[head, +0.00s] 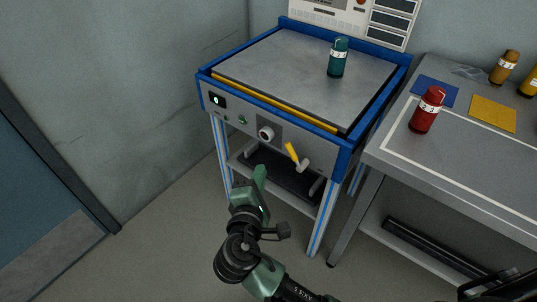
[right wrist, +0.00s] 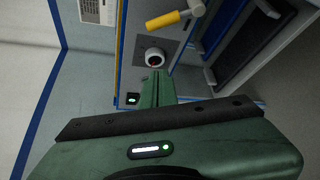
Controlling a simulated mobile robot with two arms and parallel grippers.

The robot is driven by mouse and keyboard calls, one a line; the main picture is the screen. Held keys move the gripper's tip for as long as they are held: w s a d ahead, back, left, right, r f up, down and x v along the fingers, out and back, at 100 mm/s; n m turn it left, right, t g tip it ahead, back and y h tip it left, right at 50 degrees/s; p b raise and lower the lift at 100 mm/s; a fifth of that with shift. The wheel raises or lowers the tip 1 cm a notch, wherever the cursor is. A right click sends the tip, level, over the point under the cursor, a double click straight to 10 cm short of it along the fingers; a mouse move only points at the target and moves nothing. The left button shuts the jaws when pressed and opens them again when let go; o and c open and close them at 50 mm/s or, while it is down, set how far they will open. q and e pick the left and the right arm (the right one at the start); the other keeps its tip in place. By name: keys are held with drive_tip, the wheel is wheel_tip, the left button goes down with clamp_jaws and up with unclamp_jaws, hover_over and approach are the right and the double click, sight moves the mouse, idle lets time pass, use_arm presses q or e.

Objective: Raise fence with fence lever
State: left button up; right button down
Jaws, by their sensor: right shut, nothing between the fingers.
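The fence lever (head: 291,152) is a yellow handle on a grey metal hub, on the front panel of the blue-framed machine (head: 345,160). Its handle points up and to the left. It also shows in the right wrist view (right wrist: 163,20). A yellow strip (head: 275,103), which may be the fence, runs low along the front edge of the grey top plate. My right gripper (head: 260,170) is shut and empty in front of the machine, below and left of the lever and apart from it. Its closed fingers show in the right wrist view (right wrist: 157,74). My left gripper is not in view.
A teal bottle (head: 338,58) stands on the plate. A red bottle (head: 426,110) stands on the grey table (head: 470,150) at right. Floor at left is clear.

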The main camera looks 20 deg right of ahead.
sight(293, 155)
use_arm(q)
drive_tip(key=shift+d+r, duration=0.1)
use_arm(e)
drive_tip(key=shift+d, duration=0.15)
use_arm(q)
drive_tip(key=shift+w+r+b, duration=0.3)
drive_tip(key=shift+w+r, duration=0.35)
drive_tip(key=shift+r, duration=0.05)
use_arm(e)
drive_tip(key=w+d, duration=0.6)
drive_tip(key=shift+w+d+f, duration=0.25)
drive_tip(key=shift+d+f, duration=0.05)
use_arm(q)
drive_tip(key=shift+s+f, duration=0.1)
